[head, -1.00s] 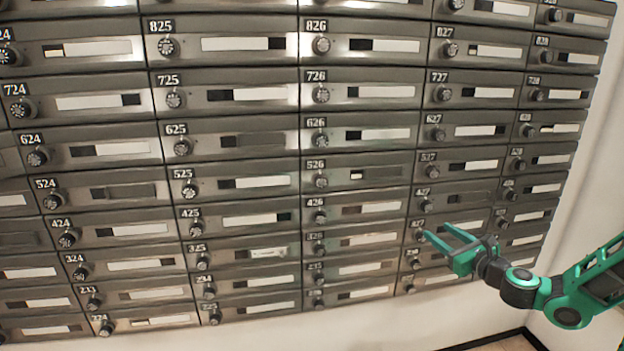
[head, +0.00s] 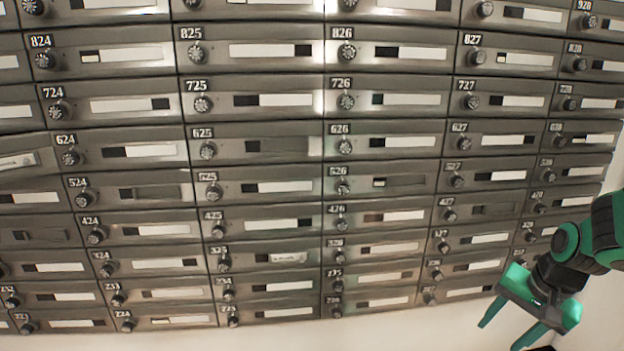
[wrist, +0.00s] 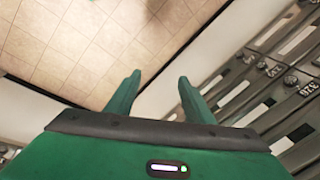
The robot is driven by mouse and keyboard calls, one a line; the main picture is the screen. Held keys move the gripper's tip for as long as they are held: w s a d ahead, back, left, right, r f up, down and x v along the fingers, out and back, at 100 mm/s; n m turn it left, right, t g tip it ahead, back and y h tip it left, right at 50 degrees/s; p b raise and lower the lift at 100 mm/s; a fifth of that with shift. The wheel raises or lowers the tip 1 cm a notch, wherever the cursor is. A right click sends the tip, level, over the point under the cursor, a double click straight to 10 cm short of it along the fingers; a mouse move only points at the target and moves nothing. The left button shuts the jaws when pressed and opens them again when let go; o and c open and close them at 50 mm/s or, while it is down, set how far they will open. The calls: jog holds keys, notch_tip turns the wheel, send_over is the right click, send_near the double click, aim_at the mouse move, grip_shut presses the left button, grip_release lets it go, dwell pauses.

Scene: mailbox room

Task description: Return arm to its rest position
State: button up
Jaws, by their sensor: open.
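My gripper (head: 505,333) is green and hangs at the lower right of the head view, in front of the lower right mailboxes, with its fingers pointing down and to the left. Its two fingers are spread apart with nothing between them. In the wrist view my gripper (wrist: 160,85) also shows open and empty, with pale wall behind the gap and floor beyond.
A wall of grey metal mailboxes (head: 255,146) with numbers, round knobs and label slots fills most of the head view. Mailboxes (wrist: 275,75) also stand at the right in the wrist view. The tiled floor (wrist: 90,45) is clear at the upper left.

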jog(key=s+r+n+g, duration=0.1)
jog(key=s+r, duration=0.2)
jog(key=s, duration=0.6)
jog(key=s+d+r+n+g, duration=0.1)
jog(key=s+r, duration=0.3)
jog(key=s, duration=0.4)
jog(key=shift+s+d+n+g+h, duration=0.25)
jog(key=shift+s+n+g+h, duration=0.15)
jog(key=shift+n, duration=0.1)
jog(key=shift+w, duration=0.2)
jog(key=shift+w+f, duration=0.2)
jog(key=shift+w, duration=0.3)
jog(key=shift+c, duration=0.3)
jog(key=c, duration=0.4)
jog(key=shift+o, duration=0.2)
jog(key=shift+a, duration=0.1)
